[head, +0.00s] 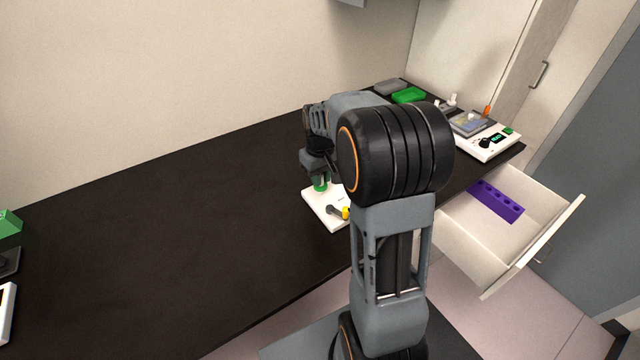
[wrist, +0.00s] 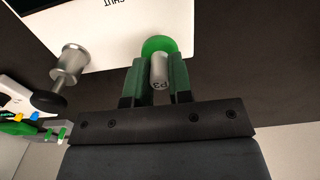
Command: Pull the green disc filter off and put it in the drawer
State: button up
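The green disc filter (wrist: 157,44) shows in the wrist view just beyond my fingertips, and in the head view as a small green shape (head: 320,187) on a white panel (head: 318,207). A grey cylinder marked P3 (wrist: 159,70) lies in line with the disc, between my fingers. My gripper (wrist: 160,66) has its two green fingers on either side of this cylinder, close to the disc. Whether the fingers press on it is unclear. The open drawer (head: 462,237) is at the right in the head view, with a purple holder (head: 495,201) inside.
A silver knob-like part (wrist: 70,64) stands on the panel left of my fingers in the wrist view. A white device (head: 487,145) and a green tray (head: 408,95) stand at the bench's far end. The bench's left part is mostly clear.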

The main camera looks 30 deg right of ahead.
grip_shut()
jog(key=shift+r, duration=0.25)
jog(key=shift+r+p, duration=0.35)
jog(key=shift+p, duration=0.15)
jog(key=shift+r, duration=0.15)
jog(key=shift+r+p, duration=0.8)
jog(key=shift+r, duration=0.05)
